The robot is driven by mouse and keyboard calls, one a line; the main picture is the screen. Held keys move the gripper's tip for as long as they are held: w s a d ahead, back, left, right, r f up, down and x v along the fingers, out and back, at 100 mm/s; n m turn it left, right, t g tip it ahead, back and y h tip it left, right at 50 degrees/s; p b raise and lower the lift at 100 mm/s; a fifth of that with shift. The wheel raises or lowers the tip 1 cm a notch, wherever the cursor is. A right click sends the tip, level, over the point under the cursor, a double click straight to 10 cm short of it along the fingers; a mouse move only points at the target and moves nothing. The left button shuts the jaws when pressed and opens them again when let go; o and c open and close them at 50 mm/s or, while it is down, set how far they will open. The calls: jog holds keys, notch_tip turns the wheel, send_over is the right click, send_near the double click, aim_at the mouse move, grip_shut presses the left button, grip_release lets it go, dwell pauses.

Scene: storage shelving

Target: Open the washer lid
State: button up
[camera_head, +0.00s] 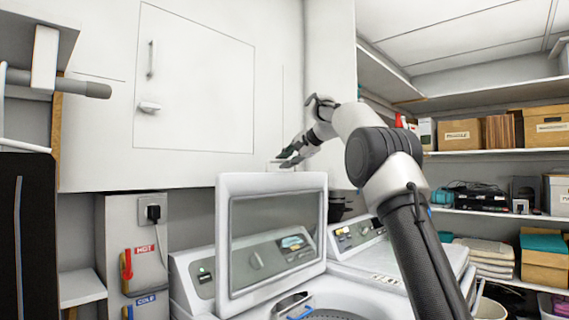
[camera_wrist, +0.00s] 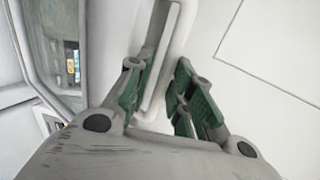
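The washer lid (camera_head: 222,240) is a white frame with a glass window, and it stands raised and nearly upright above the washer (camera_head: 192,275). The round drum opening (camera_head: 340,314) shows partly below it. My gripper (camera_head: 287,158) is at the lid's top edge, toward its right side. In the wrist view the lid (camera_wrist: 75,60) fills the left and upper middle. My gripper's green-padded fingers (camera_wrist: 160,88) are apart, with a pale raised strip of the lid between their tips. I cannot tell whether either finger touches it.
A white wall cabinet (camera_head: 200,90) hangs behind and above the lid. A second machine (camera_head: 365,245) stands to the right, beside my arm. Shelves with boxes (camera_head: 460,133) line the right wall. Hot and cold taps (camera_head: 127,265) are at the left.

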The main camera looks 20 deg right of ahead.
jog(key=v, duration=1.1)
jog(key=shift+w, duration=0.15)
jog(key=s+d+f+n+g+h, duration=0.15)
jog(key=s+f, duration=0.25)
jog(key=f, duration=0.4)
jog(key=s+d+f+n+g+h, duration=0.1)
jog(key=s+d+f+n+g, duration=0.15)
jog(key=f, duration=0.55)
jog(key=s+f+n+h, duration=0.1)
jog(key=s+f, duration=0.5)
jog(key=s, duration=0.7)
jog(key=s+a+f+n+g+h, duration=0.1)
jog(key=s+f+n, duration=0.3)
jog(key=s, duration=1)
jog(key=s+a+f+n+g+h, duration=0.1)
jog(key=s+f+n, duration=0.2)
jog(key=s+f, duration=0.6)
jog(key=s, duration=0.5)
jog(key=shift+a, duration=0.2)
